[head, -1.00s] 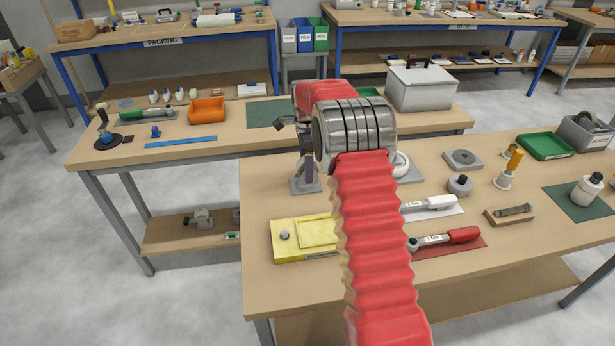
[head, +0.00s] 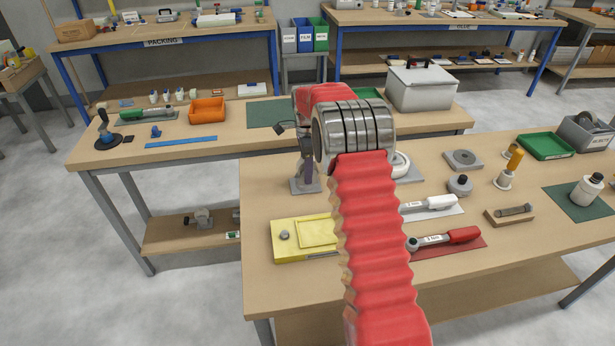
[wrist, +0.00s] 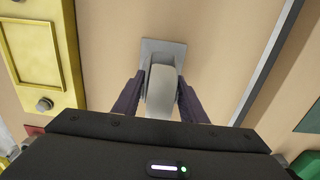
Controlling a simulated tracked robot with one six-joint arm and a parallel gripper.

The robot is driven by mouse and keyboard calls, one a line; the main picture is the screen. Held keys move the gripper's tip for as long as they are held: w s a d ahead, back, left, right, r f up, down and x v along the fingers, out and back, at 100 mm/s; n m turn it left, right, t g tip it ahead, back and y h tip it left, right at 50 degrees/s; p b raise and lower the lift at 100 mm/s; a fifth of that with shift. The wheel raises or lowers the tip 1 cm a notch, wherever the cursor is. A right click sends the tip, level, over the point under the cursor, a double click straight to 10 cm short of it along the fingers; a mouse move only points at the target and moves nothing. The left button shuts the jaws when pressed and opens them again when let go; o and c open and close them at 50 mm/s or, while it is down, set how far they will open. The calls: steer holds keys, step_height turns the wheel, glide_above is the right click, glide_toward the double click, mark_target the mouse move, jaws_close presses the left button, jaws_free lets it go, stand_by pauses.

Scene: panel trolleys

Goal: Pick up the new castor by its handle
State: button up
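A grey piece with a rounded, pale upright part (wrist: 162,90) on a square grey base plate (wrist: 163,48) stands on the near bench; I take it for the new castor. In the head view its base plate (head: 304,186) shows left of my arm, with most of the piece hidden by my wrist. My gripper (wrist: 162,76) is over it, with one purple finger on each side of the upright part. A narrow gap seems to show between each finger and the part. The gripper also shows in the head view (head: 307,172), pointing down.
A yellow case (head: 290,247) lies in front of the gripper. Behind my arm, a round white wheel (head: 401,164) is partly hidden. A white-handled tool (head: 435,203) and a red-handled tool (head: 455,237) lie to the right. Another bench (head: 110,155) stands behind.

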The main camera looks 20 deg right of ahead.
jaws_close()
stand_by(0.3)
steer(key=shift+r, duration=0.2)
step_height(320, 180, up, 10)
steer(key=shift+f, duration=0.1)
stand_by(0.6)
stand_by(0.5)
steer(key=shift+r, duration=2)
steer(key=shift+w+r, duration=0.1)
